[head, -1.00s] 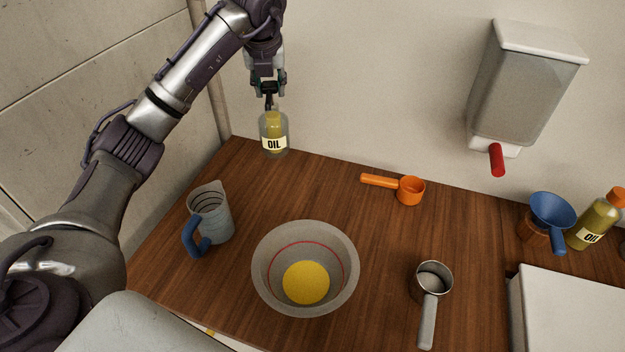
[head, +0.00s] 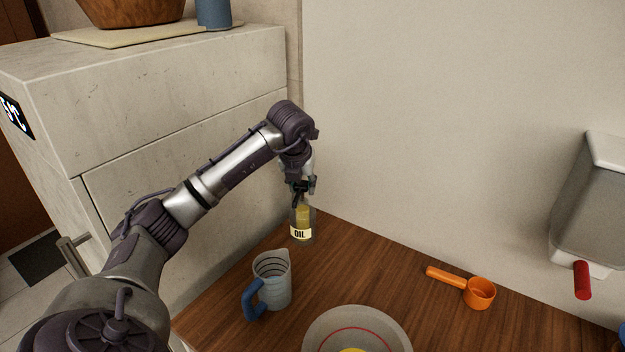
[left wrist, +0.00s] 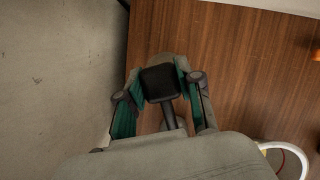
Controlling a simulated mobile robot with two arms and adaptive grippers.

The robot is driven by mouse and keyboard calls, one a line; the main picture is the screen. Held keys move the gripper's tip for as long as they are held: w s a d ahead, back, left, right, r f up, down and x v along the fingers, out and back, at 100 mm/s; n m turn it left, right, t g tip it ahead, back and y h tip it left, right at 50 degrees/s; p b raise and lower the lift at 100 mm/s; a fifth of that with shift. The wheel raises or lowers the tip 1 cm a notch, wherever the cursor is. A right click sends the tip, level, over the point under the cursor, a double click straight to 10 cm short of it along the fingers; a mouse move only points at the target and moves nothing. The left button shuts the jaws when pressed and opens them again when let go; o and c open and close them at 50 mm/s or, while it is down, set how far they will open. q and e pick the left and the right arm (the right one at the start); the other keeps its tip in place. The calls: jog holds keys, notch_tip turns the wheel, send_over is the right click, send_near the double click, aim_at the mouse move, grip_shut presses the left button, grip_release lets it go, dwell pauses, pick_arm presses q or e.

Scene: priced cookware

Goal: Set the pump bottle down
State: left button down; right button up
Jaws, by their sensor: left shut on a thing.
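The pump bottle (head: 302,222), clear with yellow oil and an "OIL" label, is upright at the far left corner of the wooden counter (head: 370,270). My left gripper (head: 302,188) is above it, shut on its pump top. In the left wrist view the black pump head (left wrist: 160,82) sits between the two fingers of my left gripper (left wrist: 160,92). The bottle body is mostly hidden below the pump there. I cannot tell whether its base touches the counter. My right gripper is not in view.
A measuring jug with a blue handle (head: 272,282) stands in front of the bottle. A grey bowl (head: 318,325) is nearer, and an orange scoop (head: 479,293) lies to the right. A wall dispenser (head: 590,205) hangs at right. Counter between bottle and scoop is clear.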

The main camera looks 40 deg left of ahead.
aim_at(302, 200)
pick_arm(q)
jog(key=shift+f+p, duration=0.4)
jog(key=shift+f, duration=1.55)
jog(key=shift+f, duration=0.1)
jog(key=c, duration=0.8)
grip_release()
jog(key=shift+o, duration=0.2)
jog(key=b+v, duration=0.1)
jog(key=v, duration=1.1)
jog(key=shift+s, duration=0.15)
